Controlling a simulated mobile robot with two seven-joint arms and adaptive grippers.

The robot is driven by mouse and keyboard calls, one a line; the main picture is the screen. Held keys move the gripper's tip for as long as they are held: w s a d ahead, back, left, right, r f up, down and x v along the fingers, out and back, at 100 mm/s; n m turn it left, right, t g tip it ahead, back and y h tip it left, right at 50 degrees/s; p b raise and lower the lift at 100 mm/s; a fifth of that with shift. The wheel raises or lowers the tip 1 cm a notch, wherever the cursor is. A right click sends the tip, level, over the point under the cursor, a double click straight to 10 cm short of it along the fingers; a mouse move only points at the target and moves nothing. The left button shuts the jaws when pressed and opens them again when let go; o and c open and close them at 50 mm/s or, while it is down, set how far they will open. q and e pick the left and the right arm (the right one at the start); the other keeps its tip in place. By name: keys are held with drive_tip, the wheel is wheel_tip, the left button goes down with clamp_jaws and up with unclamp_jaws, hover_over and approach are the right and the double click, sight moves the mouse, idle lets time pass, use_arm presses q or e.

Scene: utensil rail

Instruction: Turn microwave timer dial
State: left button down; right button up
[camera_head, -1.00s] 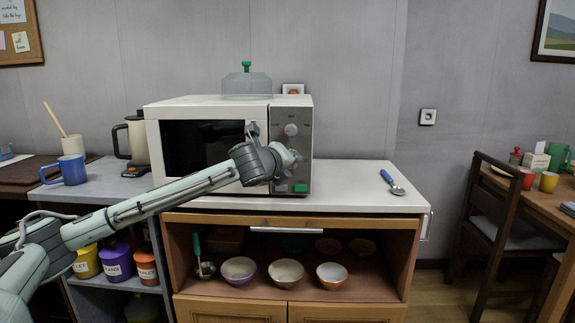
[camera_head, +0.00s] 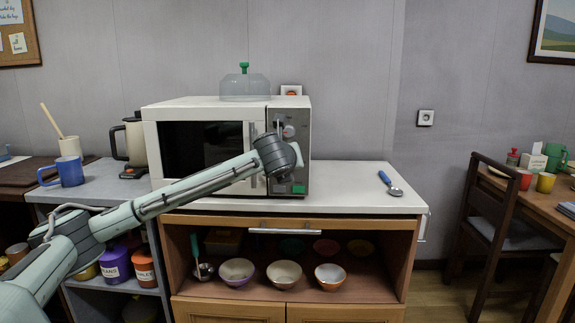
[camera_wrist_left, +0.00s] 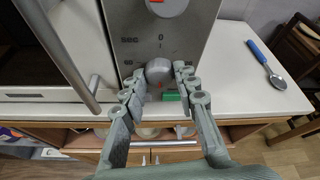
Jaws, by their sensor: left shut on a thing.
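The white microwave (camera_head: 205,103) stands on the cabinet top, its door closed. In the head view its upper dial (camera_head: 288,131) shows on the dark control panel, while the lower dial is hidden behind my left arm. In the left wrist view the lower grey timer dial (camera_wrist_left: 159,70) sits below a "0" mark on the panel. My left gripper (camera_wrist_left: 159,77) has its fingers on both sides of this dial and is shut on it. The upper dial with a red mark (camera_wrist_left: 166,6) is cut off at the top. My right gripper is not in view.
A green button (camera_wrist_left: 172,96) lies just below the timer dial. The door handle (camera_wrist_left: 62,52) runs left of my fingers. A clear dome with a green knob (camera_head: 245,87) stands on the microwave. A blue-handled spoon (camera_head: 390,183) lies on the counter's right, with bare space around it.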

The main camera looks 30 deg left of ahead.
use_arm(q)
drive_tip(key=shift+f, duration=0.1)
drive_tip(key=c, duration=1.2)
unclamp_jaws()
drive_tip(key=shift+o, duration=0.2)
drive_tip(key=v, duration=1.2)
